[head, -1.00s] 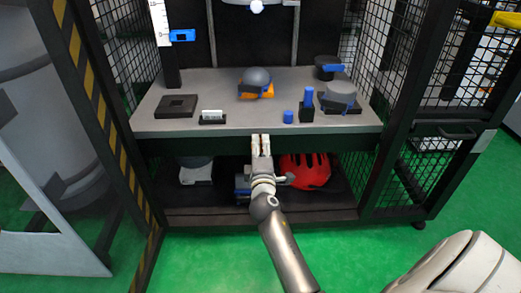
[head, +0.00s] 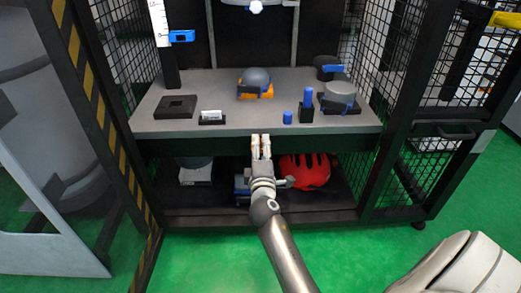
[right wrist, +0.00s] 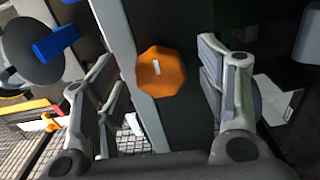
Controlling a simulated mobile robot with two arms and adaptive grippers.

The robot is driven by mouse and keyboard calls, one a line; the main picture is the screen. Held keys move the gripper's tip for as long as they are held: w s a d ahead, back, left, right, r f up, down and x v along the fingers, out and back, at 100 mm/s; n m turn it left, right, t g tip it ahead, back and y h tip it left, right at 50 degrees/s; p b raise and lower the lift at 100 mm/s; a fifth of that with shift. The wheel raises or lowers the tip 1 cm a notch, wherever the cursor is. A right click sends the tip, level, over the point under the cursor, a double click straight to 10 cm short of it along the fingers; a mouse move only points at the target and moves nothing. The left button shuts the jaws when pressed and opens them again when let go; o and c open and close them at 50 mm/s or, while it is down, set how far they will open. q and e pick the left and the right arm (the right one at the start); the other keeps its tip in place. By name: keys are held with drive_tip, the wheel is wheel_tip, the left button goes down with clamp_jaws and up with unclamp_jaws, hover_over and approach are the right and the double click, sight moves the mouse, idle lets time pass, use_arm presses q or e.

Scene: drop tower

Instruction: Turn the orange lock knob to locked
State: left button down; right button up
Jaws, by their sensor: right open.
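The orange lock knob (right wrist: 161,71) shows in the right wrist view as a faceted disc with a short white mark on its face. It sits on the dark front face below the bench's grey edge. My right gripper (head: 261,144) is open in front of the bench's front beam. In the right wrist view its fingers (right wrist: 158,84) appear on either side of the knob with gaps, not touching it. In the head view the knob is hidden behind the gripper. My left gripper is not in view.
The grey bench top (head: 240,117) holds a grey dome on an orange base (head: 255,83), a blue peg in a black block (head: 307,102) and a black square block (head: 176,107). A red helmet (head: 305,170) lies on the shelf below. Mesh side panels (head: 425,90) flank the bench.

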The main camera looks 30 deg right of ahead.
drive_tip(key=v, duration=0.6)
drive_tip(key=shift+s, duration=0.3)
drive_tip(key=shift+a, duration=0.1)
